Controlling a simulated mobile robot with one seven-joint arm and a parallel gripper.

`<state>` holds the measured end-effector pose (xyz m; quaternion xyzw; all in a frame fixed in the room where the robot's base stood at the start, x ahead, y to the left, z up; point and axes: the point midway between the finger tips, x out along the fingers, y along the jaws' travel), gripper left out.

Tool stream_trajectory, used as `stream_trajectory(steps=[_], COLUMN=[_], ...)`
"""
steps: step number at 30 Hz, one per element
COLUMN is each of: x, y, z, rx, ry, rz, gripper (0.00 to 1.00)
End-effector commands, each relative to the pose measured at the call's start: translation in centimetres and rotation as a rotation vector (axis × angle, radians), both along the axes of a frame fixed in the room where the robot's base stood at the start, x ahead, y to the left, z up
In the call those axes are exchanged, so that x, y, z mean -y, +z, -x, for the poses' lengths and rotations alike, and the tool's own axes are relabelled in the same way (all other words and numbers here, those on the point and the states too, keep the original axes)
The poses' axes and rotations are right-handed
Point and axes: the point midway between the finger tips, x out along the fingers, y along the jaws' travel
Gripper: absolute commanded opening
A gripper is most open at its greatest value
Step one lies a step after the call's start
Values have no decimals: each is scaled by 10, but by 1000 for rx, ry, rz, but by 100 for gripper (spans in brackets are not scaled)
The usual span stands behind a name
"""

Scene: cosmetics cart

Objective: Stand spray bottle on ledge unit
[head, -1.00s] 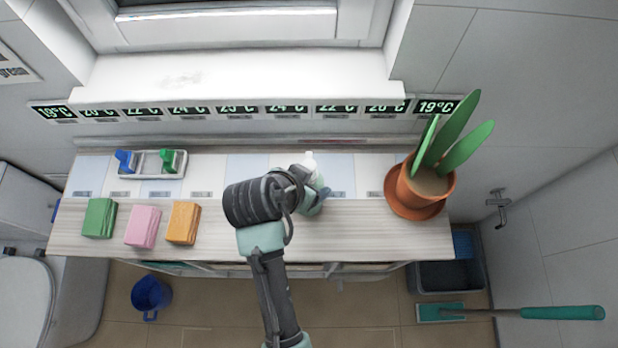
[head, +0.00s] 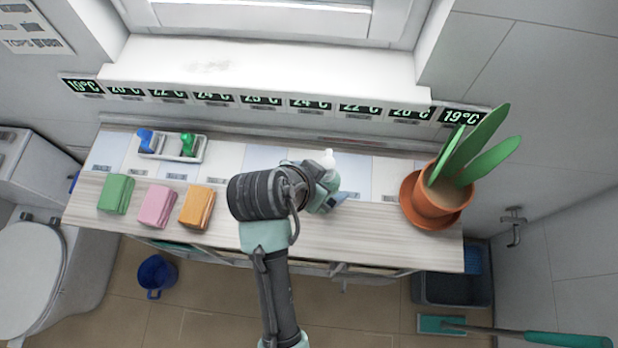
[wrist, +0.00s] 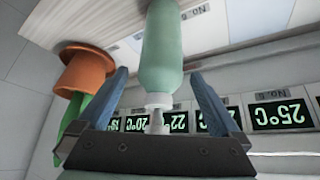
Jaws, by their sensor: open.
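The spray bottle, pale green with a white neck and nozzle, shows in the wrist view (wrist: 161,50). There it appears upside down, and its base is cut off by the frame's top edge. In the head view only its white top (head: 328,158) shows clearly beside my gripper (head: 328,195). In the wrist view my gripper (wrist: 158,78) is open, with one blue finger on each side of the bottle and visible gaps. The ledge unit (head: 380,225) is a long wooden top with pale, labelled sections along its back. The bottle is over this back strip; its base contact is hidden.
A potted plant (head: 438,202) stands at the unit's right end. Green (head: 116,194), pink (head: 158,206) and orange (head: 197,207) blocks sit at the left front. A small tray (head: 202,150) with blue and green items stands behind them. Temperature displays (head: 260,98) line the back.

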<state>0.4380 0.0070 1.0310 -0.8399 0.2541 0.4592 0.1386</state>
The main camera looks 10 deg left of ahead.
Motion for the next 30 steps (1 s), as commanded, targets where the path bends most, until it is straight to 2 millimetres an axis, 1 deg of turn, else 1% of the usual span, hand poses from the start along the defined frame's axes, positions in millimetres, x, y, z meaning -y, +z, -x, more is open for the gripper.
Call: stream_trajectory(steps=[3,9,12,15,20,22,23,25,26,27,29,30], x=[-9,-21,-25,-27,-29,-29,-30,-33,-34,-36,-37,-36], y=[24,58,69,76,79,86,92,116,131,157,207,245], z=[12,30,36,40,41,34,27,2,-12,-32,-61,-77], rx=[5,4,3,2,2,29,55,153,213,308,477,599], ry=[4,3,2,2,2,17,31,84,115,161,234,281], rz=[-1,-1,-1,1,0,-6,-11,-24,-29,-31,-20,-1], gripper=[100,100,100,100,100,100,100,100,100,100,100,100])
